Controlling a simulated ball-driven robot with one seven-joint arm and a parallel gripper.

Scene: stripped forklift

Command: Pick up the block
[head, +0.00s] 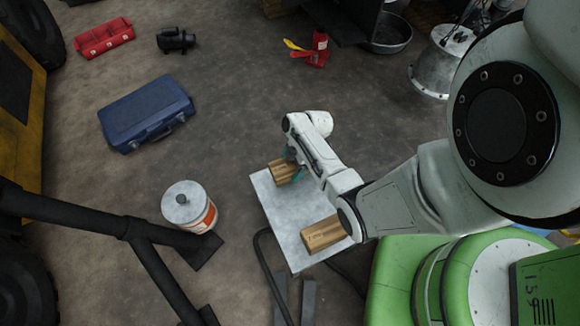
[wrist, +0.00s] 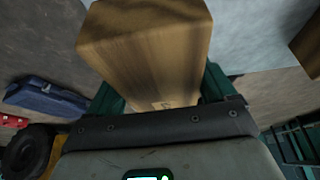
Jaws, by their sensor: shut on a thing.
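A wooden block (head: 283,171) is at the far end of a pale grey board (head: 280,222). My gripper (head: 294,165) is shut on this block, with a teal finger on either side. In the wrist view the same block (wrist: 150,50) fills the upper middle between the fingers (wrist: 160,90). I cannot tell whether it touches the board or is a little above it. A second wooden block (head: 323,234) lies on the near part of the board, and an edge of it shows at right in the wrist view (wrist: 309,45).
A white paint can (head: 188,205) and black metal bars (head: 75,215) are left of the board. A black cable (head: 265,260) runs by the board. The floor behind the board is clear.

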